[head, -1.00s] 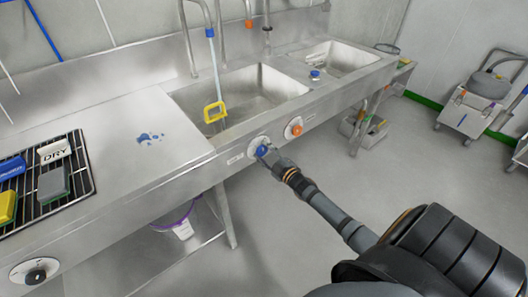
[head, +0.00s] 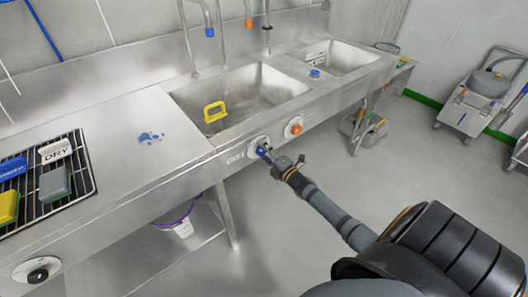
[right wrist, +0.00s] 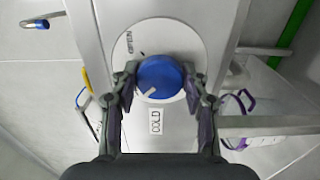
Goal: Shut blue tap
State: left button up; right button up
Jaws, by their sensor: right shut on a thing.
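The blue tap knob (head: 262,151) sits on a white round plate on the sink's front panel. In the right wrist view the blue knob (right wrist: 160,75) is between my right gripper's fingers (right wrist: 161,86), which are shut on it from both sides. A pale pointer mark on the knob points toward the lower left, away from the word OPEN on the plate. A COLD label (right wrist: 155,121) is beside the plate. The blue-tipped spout (head: 210,31) hangs over the left basin (head: 270,85) with no stream visible. My left gripper is not in view.
An orange knob (head: 294,127) is close to the right of the blue one. A yellow-framed item (head: 215,111) is in the left basin. A black rack (head: 80,178) with several blocks lies at left. A bucket (head: 184,228) stands beneath.

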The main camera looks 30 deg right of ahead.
jog(key=shift+f, duration=0.1)
dwell(0.4)
jog(key=o, duration=1.2)
jog(key=shift+c, duration=0.2)
jog(key=shift+s, duration=0.3)
jog(key=s, duration=1.1)
jog(key=shift+s+d, duration=0.2)
jog(key=shift+d, duration=0.25)
